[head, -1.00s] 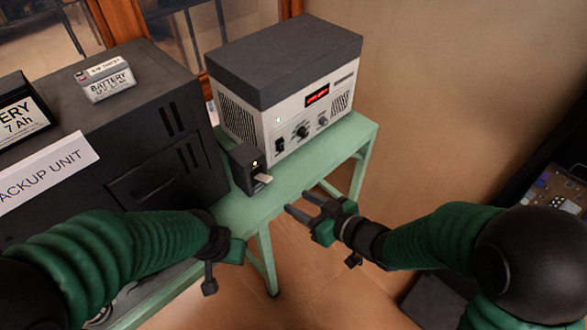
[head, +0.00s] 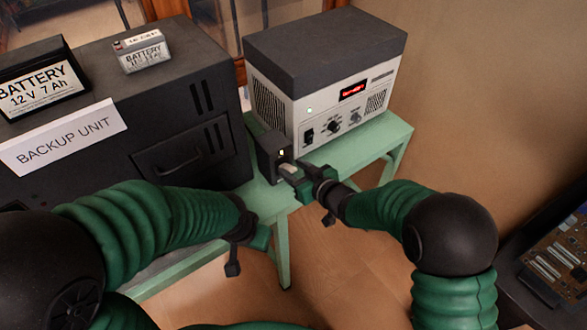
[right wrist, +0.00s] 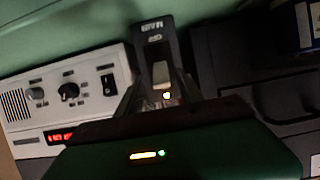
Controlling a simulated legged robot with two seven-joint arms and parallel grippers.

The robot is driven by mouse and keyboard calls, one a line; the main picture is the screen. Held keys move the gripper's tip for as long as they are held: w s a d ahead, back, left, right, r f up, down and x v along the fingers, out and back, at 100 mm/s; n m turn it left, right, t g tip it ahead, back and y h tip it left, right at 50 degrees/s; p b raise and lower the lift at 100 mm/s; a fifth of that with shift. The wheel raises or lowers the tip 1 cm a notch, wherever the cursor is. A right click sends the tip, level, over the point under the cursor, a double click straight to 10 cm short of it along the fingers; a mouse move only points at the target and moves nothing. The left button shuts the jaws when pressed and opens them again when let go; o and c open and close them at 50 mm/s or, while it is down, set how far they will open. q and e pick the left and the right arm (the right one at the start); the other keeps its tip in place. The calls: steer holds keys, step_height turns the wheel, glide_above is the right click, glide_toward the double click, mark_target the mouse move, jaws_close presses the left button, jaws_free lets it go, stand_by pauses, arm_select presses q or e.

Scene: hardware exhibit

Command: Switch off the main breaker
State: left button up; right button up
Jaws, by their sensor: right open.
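The main breaker (head: 268,157) is a small black box on the green table, between the backup unit and the power supply. It has a small lit yellow light and a pale lever (head: 287,168) sticking out of its front. The right wrist view shows its MAIN label (right wrist: 154,38) and the lever (right wrist: 160,74). My right gripper (head: 294,177) is at the breaker's front, open, with its fingers on either side of the lever; I cannot tell whether they touch it. My left gripper (head: 250,240) hangs over the table's front edge, away from the breaker; its jaws are unclear.
The grey-topped power supply (head: 325,95) with a red display stands behind the breaker. The black backup unit (head: 190,145), bearing batteries (head: 142,52) and a sign (head: 62,137), is close on the left. The green table (head: 372,140) is bare at right. A circuit board (head: 560,250) lies far right.

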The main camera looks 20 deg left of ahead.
steer(key=shift+w+a+f, duration=0.25)
steer(key=shift+a, duration=0.3)
steer(key=shift+c, duration=0.6)
steer(key=shift+d, duration=0.1)
jaws_close()
